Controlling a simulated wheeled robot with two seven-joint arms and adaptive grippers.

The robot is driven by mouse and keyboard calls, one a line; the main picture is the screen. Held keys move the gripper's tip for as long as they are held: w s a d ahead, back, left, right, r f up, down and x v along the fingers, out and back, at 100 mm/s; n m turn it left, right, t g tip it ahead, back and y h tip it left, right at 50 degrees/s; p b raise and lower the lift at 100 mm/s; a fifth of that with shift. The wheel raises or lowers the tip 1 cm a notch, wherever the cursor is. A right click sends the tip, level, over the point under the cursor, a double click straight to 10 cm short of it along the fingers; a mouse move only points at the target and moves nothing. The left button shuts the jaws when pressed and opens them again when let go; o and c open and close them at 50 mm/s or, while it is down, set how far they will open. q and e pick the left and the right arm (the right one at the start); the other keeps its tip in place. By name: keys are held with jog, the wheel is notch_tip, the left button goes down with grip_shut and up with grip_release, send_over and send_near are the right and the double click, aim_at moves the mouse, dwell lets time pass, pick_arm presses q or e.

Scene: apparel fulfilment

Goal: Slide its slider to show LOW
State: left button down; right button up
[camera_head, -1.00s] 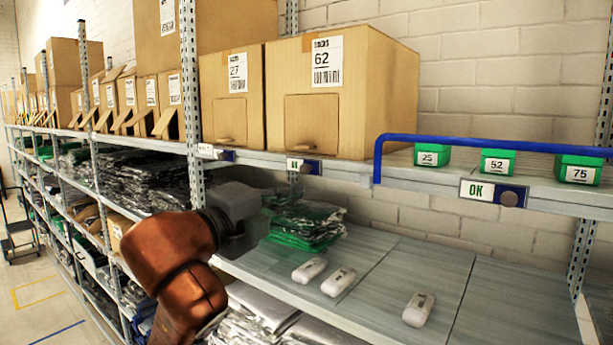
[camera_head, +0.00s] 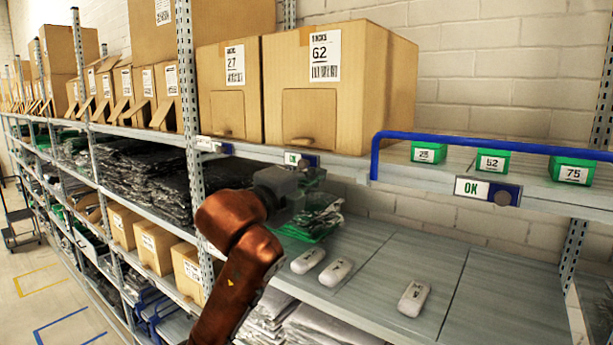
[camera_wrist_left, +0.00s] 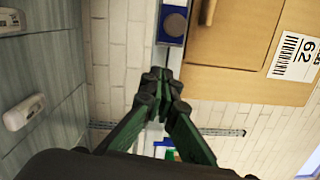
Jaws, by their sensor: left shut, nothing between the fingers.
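Below the box marked 62 (camera_head: 325,90), a small sign with a slider (camera_head: 301,160) is on the shelf's front edge; its white window shows green letters that look like OK. In the left wrist view its blue plate and round grey knob (camera_wrist_left: 174,24) lie just beyond my fingertips. My left gripper (camera_head: 312,180) is shut and empty, just below and in front of this sign, apart from it as far as I can tell. The fingertips meet in the left wrist view (camera_wrist_left: 160,88). My right gripper is out of view.
A larger OK slider sign (camera_head: 488,190) is at the right, below a blue rail (camera_head: 480,141) and small green boxes (camera_head: 492,162). Another sign (camera_head: 212,145) is below box 27 (camera_head: 232,90). White devices (camera_head: 336,272) and green bagged garments (camera_head: 305,228) lie on the lower shelf.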

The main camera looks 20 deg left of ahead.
aim_at(316, 165)
pick_arm(q)
jog(key=a, duration=0.1)
jog(key=w+a, duration=0.1)
jog(key=a, duration=0.1)
jog(key=shift+w+a+r+p, duration=0.15)
jog(key=shift+a+r+p, duration=0.05)
jog(key=shift+r+p, duration=0.2)
jog(key=shift+f, duration=0.1)
jog(key=shift+d, duration=0.15)
